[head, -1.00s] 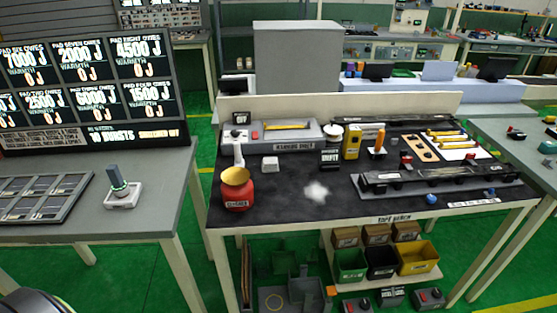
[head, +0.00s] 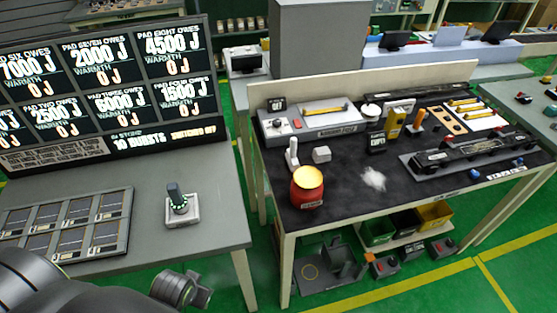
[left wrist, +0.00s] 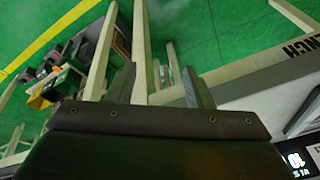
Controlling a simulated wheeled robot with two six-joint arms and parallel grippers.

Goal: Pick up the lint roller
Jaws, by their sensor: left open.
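I cannot tell for sure which thing is the lint roller. A small white upright piece (head: 292,154) stands on the dark bench top, behind the red pot (head: 307,190), and may be it. A white fluffy patch (head: 373,180) lies on the bench to the right of the pot. My left gripper (left wrist: 160,88) is open and empty in the left wrist view, over the green floor beside table legs. Part of my left arm shows at the lower left of the head view, low by the near table. My right gripper is not in view.
Bins (head: 405,224) sit under the bench.

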